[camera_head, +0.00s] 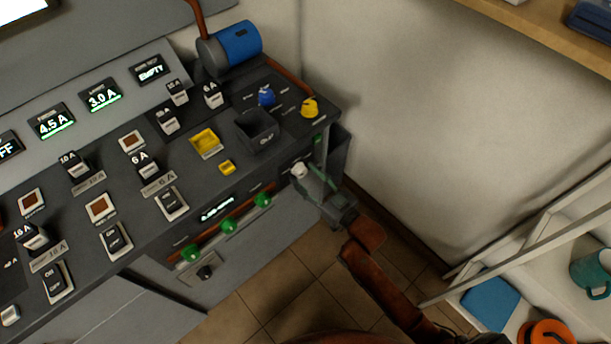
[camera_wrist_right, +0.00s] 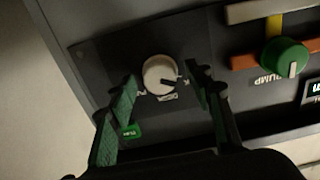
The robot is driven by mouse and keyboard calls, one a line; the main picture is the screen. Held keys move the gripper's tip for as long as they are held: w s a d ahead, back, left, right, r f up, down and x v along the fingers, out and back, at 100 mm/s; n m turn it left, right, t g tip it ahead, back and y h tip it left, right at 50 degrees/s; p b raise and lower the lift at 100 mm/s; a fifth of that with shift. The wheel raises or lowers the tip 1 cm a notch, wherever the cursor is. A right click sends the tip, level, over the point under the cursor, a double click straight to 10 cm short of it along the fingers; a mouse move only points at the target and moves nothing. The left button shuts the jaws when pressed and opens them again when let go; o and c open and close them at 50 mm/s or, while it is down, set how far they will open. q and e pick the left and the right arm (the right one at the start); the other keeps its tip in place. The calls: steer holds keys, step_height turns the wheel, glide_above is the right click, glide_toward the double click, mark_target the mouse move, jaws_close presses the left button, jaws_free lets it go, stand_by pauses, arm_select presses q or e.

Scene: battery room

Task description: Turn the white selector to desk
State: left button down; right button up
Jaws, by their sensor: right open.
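The white selector (camera_head: 299,170) is a small round knob on the front face of the dark console, near its right end. In the right wrist view the white selector (camera_wrist_right: 158,70) has a black pointer mark toward its right side. Small labels around it are partly hidden and hard to read. My right gripper (camera_head: 314,166) is open at the console front. In the wrist view its two green-padded fingers (camera_wrist_right: 162,79) reach to either side of the selector, with visible gaps. My left gripper is not in view.
A green knob (camera_wrist_right: 286,57) marked PUMP sits to the right in the wrist view. Several green knobs (camera_head: 228,226) line the console front. A blue knob (camera_head: 266,96), a yellow knob (camera_head: 309,107) and a dark bin (camera_head: 257,131) are on top. A white shelf (camera_head: 560,245) stands at right.

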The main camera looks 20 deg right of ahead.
steer(key=shift+c, duration=0.6)
steer(key=c, duration=1)
steer(key=shift+c, duration=0.2)
